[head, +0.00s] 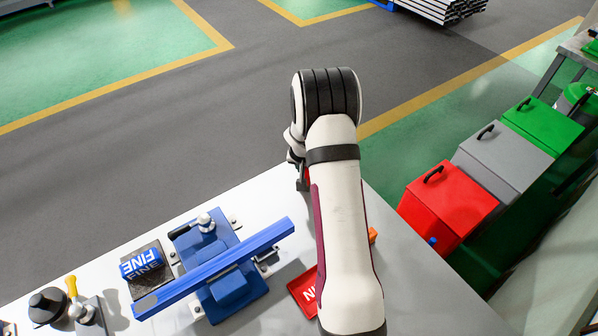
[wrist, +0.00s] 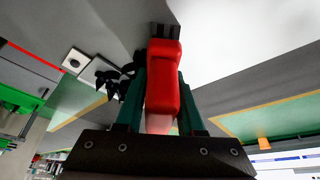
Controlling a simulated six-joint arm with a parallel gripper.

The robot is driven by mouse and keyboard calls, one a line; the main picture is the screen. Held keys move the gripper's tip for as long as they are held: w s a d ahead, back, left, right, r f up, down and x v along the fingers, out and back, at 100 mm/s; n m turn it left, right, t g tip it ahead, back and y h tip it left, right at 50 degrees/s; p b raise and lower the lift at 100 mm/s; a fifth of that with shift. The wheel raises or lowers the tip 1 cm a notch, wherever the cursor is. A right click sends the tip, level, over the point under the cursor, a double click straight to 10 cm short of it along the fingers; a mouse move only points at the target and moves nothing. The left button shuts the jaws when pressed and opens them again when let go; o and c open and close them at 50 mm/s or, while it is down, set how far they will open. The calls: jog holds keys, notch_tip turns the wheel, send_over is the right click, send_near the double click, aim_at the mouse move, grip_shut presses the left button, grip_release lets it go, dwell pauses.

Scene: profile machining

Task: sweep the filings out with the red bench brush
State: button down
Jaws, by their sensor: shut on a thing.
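The red bench brush (wrist: 163,80) fills the middle of the wrist view, between the two green fingers of my gripper (wrist: 161,95). My gripper is shut on its red body, and dark parts show at its far end. In the head view my gripper (head: 301,182) is mostly hidden behind my arm, near the bench's far edge, with a bit of red beside it. A long blue profile (head: 215,268) lies across a blue vise (head: 228,290) to the left of my arm. I cannot make out filings in either view.
A FINE-marked block (head: 146,265), a yellow-handled tool (head: 72,288) and a dark knob (head: 47,305) stand left of the vise. A red labelled piece (head: 304,293) lies partly behind my arm. Red (head: 447,205), grey and green bins stand beyond the bench.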

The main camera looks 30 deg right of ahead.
jog(key=shift+d, duration=1.2)
jog(key=shift+d+r, duration=0.25)
jog(key=shift+d, duration=0.35)
jog(key=shift+d+r, duration=0.25)
jog(key=shift+d, duration=0.35)
jog(key=shift+d+f, duration=0.2)
jog(key=shift+d, duration=1.25)
notch_tip(320, 180, up, 8)
jog(key=shift+f, duration=0.25)
